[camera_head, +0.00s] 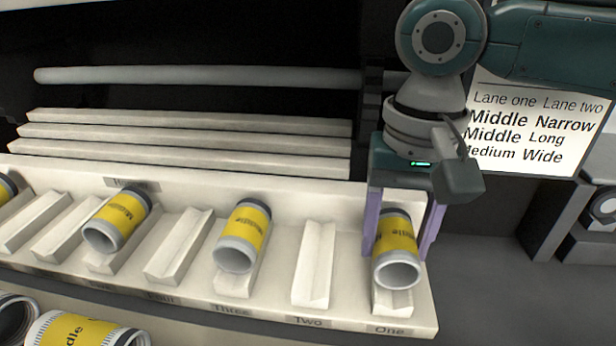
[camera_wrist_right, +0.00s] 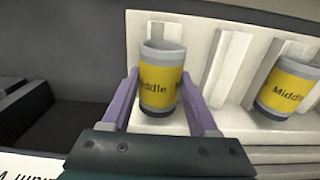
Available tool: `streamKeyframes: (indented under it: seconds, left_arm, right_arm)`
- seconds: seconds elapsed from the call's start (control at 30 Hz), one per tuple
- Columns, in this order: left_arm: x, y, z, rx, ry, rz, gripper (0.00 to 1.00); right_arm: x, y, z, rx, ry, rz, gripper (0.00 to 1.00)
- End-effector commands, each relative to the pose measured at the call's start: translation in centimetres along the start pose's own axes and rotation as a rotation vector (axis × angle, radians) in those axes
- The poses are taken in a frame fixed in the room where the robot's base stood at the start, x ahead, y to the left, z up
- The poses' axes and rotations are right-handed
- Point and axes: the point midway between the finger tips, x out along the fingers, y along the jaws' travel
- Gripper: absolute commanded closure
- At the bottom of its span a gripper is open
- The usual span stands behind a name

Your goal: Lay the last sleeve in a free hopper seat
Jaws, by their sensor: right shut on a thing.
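My right gripper (camera_head: 404,230) points down over the right end of the white hopper (camera_head: 425,290). Its purple fingers are shut on a yellow-and-grey sleeve (camera_head: 397,238) marked "Middle". That sleeve lies at the seat labelled One, tilted along it; I cannot tell whether it bears fully on the seat. The right wrist view shows the held sleeve (camera_wrist_right: 160,85) between the fingers. Seat Two (camera_head: 314,262) is empty. Another sleeve (camera_head: 243,235) lies in seat Three. The seat (camera_head: 178,245) left of it is empty. A further sleeve (camera_head: 117,219) lies left of that. My left gripper is not in view.
More empty seats (camera_head: 65,228) are at the left, and a sleeve (camera_head: 6,188) shows at the left edge. Large sleeves (camera_head: 85,332) are at the front left. Pale rails (camera_head: 190,138) and a round bar (camera_head: 200,76) are behind. A lane sign (camera_head: 530,125) is at the right.

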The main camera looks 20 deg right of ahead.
Motion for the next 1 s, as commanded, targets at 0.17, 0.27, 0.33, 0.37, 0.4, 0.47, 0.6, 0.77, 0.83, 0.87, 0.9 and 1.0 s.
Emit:
streamKeyframes:
  seconds: [0.17, 0.27, 0.33, 0.37, 0.4, 0.47, 0.6, 0.77, 0.83, 0.87, 0.9, 1.0]
  left_arm:
    - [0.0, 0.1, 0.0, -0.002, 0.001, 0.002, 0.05]
    - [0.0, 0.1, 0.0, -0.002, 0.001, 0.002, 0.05]
    - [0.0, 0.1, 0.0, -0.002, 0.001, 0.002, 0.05]
    - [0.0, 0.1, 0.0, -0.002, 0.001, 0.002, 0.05]
    - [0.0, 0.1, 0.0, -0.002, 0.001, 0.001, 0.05]
    - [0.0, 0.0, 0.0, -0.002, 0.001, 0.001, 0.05]
    - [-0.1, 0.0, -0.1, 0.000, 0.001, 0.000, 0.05]
    - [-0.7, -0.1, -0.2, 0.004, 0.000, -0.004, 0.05]
    - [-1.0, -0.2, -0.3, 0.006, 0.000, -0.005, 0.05]
    - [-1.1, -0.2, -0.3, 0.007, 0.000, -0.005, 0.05]
    - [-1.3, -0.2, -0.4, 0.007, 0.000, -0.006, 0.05]
    - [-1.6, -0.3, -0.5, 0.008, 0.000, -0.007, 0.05]
  right_arm:
    - [-0.1, 0.0, 0.0, 0.000, 0.001, -0.001, 0.23]
    - [0.0, 0.0, 0.0, 0.000, 0.000, -0.001, 0.12]
    - [0.0, 0.0, 0.0, 0.000, 0.000, -0.001, 0.05]
    - [0.0, 0.0, 0.0, 0.000, 0.000, -0.001, 0.05]
    - [0.0, 0.0, 0.0, 0.000, 0.000, -0.001, 0.05]
    - [0.0, 0.0, 0.0, 0.000, 0.000, 0.000, 0.05]
    - [-0.2, 0.0, 0.0, 0.000, -0.001, 0.000, 0.05]
    - [-2.3, -0.1, 0.0, 0.000, 0.001, -0.003, 0.05]
    - [-3.8, -0.1, 0.0, -0.001, 0.002, -0.003, 0.05]
    - [-4.4, -0.1, -0.1, -0.001, 0.003, -0.004, 0.05]
    - [-5.3, -0.1, -0.1, -0.002, 0.003, -0.004, 0.05]
    - [-7.2, -0.1, -0.1, 0.000, 0.003, -0.003, 0.05]
